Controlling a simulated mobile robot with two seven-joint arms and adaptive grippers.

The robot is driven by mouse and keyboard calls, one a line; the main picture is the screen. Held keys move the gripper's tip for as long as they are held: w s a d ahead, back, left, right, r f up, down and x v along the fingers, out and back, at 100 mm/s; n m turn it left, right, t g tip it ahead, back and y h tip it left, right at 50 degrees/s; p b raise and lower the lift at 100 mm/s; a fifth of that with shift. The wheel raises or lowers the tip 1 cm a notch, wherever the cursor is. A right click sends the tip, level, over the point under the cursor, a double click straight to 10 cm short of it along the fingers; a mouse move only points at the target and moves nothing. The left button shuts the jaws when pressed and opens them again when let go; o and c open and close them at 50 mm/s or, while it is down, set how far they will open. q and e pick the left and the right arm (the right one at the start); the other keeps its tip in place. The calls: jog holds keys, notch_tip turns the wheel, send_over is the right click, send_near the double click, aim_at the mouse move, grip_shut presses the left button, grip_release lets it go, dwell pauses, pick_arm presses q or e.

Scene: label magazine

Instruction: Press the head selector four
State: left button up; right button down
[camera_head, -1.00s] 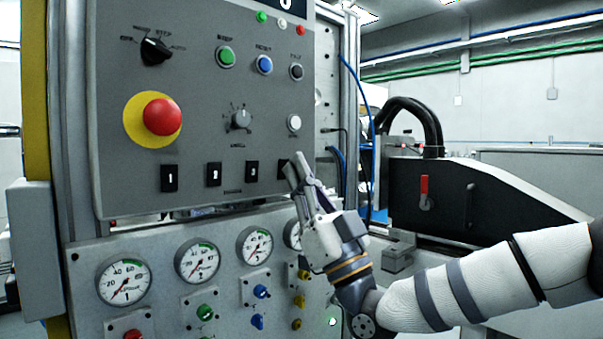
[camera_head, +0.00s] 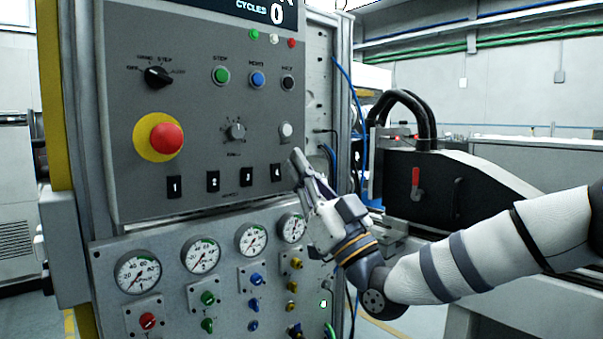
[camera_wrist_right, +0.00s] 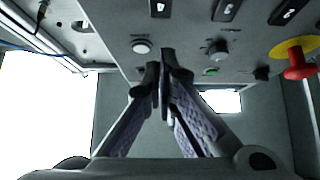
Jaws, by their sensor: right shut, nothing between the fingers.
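Head selector four (camera_head: 277,173) is the rightmost of a row of black numbered switches on the grey control panel (camera_head: 200,115); its "4" shows in full. In the right wrist view it is the black switch (camera_wrist_right: 160,8) at the top edge, partly cut off. My right gripper (camera_head: 296,156) is shut and empty. In the head view its tips appear just right of and slightly above selector four; whether they touch the panel I cannot tell. In the right wrist view the closed fingertips (camera_wrist_right: 165,62) point at the panel near the white button (camera_wrist_right: 141,46). My left gripper is not in view.
Selectors one (camera_head: 174,187), two (camera_head: 212,181) and three (camera_head: 246,177) lie to the left. A red emergency button (camera_head: 166,138) and a knob (camera_head: 236,131) sit above them. Gauges (camera_head: 202,256) and coloured valves are below. Blue cables (camera_head: 350,90) hang right of the panel.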

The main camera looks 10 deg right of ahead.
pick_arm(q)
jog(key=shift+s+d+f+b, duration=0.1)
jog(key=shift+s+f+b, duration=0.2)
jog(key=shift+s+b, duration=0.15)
pick_arm(e)
jog(key=r+v, duration=0.1)
jog(key=v, duration=0.9)
jog(key=shift+s+d, duration=0.3)
jog(key=shift+s, duration=0.15)
